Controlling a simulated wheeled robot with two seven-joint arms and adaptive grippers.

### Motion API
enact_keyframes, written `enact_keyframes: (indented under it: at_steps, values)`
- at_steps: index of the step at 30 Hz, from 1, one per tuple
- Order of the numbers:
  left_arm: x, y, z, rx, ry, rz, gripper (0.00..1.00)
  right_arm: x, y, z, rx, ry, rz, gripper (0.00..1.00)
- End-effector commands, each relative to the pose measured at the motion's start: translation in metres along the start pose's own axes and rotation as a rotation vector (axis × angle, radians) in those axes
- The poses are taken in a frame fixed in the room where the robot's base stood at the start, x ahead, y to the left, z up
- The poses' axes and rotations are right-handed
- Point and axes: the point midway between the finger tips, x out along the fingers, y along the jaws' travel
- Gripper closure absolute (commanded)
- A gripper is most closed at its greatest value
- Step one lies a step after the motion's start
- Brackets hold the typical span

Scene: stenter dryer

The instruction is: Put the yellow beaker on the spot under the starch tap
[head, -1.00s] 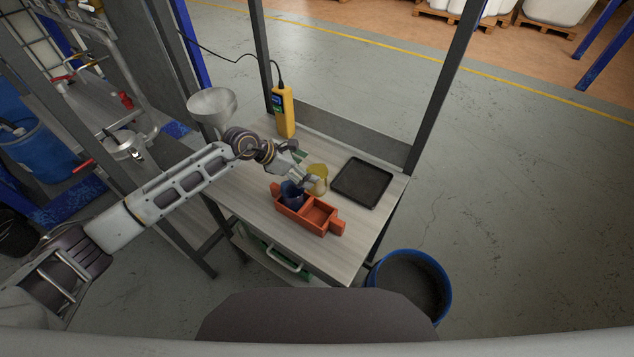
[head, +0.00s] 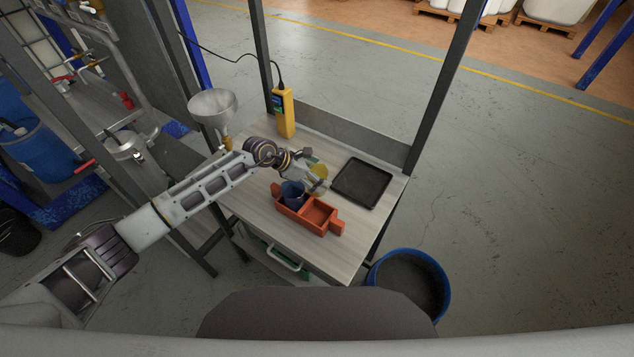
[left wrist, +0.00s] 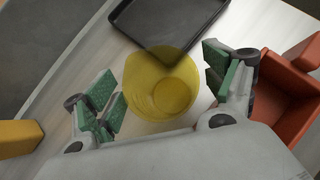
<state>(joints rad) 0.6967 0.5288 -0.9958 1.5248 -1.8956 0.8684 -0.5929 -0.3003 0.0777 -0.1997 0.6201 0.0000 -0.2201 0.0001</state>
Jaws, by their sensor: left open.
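The yellow beaker (head: 317,172) stands on the bench between the black tray and the orange caddy; the left wrist view shows it from above (left wrist: 160,90). My left gripper (head: 308,174) is open at the beaker. In the left wrist view its green-padded fingers (left wrist: 165,90) lie on either side of the beaker, with a gap at least on the left. The beaker is empty as far as I can see. The starch tap cannot be told for sure among the taps at the left. My right gripper is not in view.
An orange caddy (head: 328,222) holding a dark blue beaker (head: 293,194) is close beside the gripper. A black tray (head: 362,183) lies to the right. A yellow meter (head: 284,112) and a funnel (head: 212,104) stand behind. A blue bin (head: 443,280) is on the floor.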

Motion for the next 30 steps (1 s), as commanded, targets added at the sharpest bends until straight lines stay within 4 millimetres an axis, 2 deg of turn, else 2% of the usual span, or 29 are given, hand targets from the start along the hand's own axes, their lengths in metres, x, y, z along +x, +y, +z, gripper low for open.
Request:
enact_keyframes:
  at_steps: [14, 27, 30]
  values:
    - [0.0010, 0.0001, -0.0003, 0.000, 0.000, 0.000, 0.15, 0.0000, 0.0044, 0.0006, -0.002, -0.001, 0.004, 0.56]
    - [0.0008, 0.0002, -0.0002, 0.000, 0.000, 0.001, 0.69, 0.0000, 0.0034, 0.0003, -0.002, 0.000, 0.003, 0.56]
    - [0.0008, 0.0002, -0.0002, 0.000, 0.000, 0.001, 0.69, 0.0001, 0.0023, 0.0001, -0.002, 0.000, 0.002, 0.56]
